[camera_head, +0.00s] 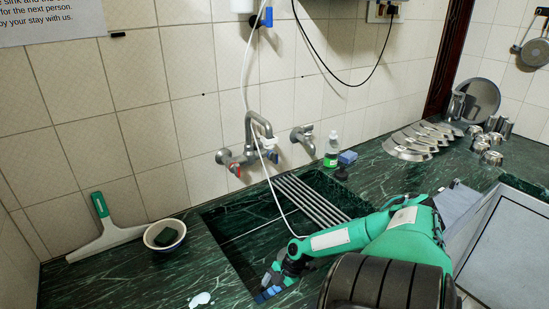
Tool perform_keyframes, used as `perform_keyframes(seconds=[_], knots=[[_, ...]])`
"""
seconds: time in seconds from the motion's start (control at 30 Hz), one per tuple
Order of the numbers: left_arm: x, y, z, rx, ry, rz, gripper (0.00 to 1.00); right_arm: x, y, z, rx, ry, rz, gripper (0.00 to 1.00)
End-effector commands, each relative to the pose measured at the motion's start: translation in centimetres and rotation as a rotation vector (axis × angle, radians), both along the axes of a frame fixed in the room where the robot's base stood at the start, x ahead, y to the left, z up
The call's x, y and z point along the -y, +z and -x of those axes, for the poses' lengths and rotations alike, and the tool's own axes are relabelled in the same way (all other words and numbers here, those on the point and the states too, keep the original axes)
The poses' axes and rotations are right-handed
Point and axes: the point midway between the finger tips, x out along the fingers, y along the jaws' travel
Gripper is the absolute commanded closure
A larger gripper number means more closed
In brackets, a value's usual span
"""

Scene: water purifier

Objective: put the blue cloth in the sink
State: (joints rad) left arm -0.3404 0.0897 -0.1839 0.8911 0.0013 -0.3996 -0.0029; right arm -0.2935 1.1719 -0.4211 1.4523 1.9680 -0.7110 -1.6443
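The sink (236,222) is a dark green marble basin set into the counter, with metal bars across its right part. My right arm reaches in from the lower right, and its gripper (272,286) is low at the sink's front left edge. Small blue patches show at its fingertips; I cannot tell whether they are cloth or gripper parts, or whether the fingers are shut. My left gripper is not in view.
Wall taps (238,158) and a thin white hose hang over the sink. A bowl with a dark sponge (165,235) and a squeegee (107,232) are at left. Metal plates (410,147) and cups (488,142) stand at right. The counter's front left is mostly clear.

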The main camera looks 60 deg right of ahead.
Motion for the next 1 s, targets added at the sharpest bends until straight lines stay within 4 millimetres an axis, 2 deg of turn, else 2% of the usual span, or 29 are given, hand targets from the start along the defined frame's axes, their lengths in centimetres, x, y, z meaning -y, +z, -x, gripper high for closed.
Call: perform_keyframes(seconds=[0.27, 0.43, 1.0], knots=[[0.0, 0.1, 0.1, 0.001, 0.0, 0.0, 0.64, 0.0, 0.1, 0.0, 0.0, 0.0, 0.0, 0.02], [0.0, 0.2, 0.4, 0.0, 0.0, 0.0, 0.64, 0.4, 0.9, 0.2, -0.001, 0.0, 0.002, 0.02], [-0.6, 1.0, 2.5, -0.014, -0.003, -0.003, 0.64, 4.2, 7.7, 2.1, -0.003, 0.0, 0.001, 0.02]])
